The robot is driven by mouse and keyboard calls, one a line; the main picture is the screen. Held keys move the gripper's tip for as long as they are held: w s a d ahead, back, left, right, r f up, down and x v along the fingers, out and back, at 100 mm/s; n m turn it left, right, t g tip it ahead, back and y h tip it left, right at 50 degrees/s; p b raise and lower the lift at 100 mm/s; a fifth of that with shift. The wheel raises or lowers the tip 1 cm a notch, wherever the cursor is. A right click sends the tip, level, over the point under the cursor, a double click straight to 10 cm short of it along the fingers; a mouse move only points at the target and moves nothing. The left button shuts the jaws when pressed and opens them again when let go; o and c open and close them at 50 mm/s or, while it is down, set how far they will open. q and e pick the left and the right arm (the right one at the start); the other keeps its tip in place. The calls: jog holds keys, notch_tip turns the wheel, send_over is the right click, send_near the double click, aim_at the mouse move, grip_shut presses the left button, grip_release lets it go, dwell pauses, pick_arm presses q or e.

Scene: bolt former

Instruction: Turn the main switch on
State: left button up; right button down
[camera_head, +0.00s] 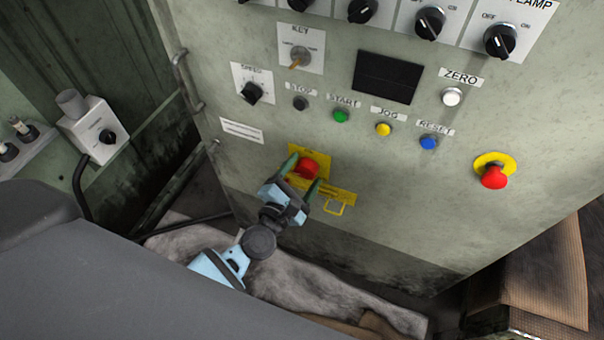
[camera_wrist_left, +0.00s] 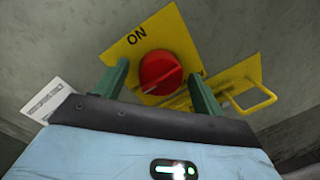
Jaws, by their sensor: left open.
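The main switch is a red round knob (camera_head: 307,167) on a yellow plate low on the grey control panel. In the left wrist view the red knob (camera_wrist_left: 160,73) sits on a tilted yellow plate (camera_wrist_left: 183,38) marked "ON" above the knob. My left gripper (camera_head: 303,178) is open, with its green fingers one on each side of the knob. In the left wrist view the left gripper's fingers (camera_wrist_left: 160,85) flank the knob, apart from it as far as I can tell. My right gripper is not in view.
A yellow hasp loop (camera_head: 335,208) sticks out at the right of the switch. A red emergency button (camera_head: 494,177) is farther right. Several push buttons, including a green one (camera_head: 341,116), and a key switch (camera_head: 299,56) are above. A grey switch box (camera_head: 93,128) stands at left.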

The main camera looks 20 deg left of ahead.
pick_arm(q)
jog(key=c, duration=1)
jog(key=shift+o, duration=0.2)
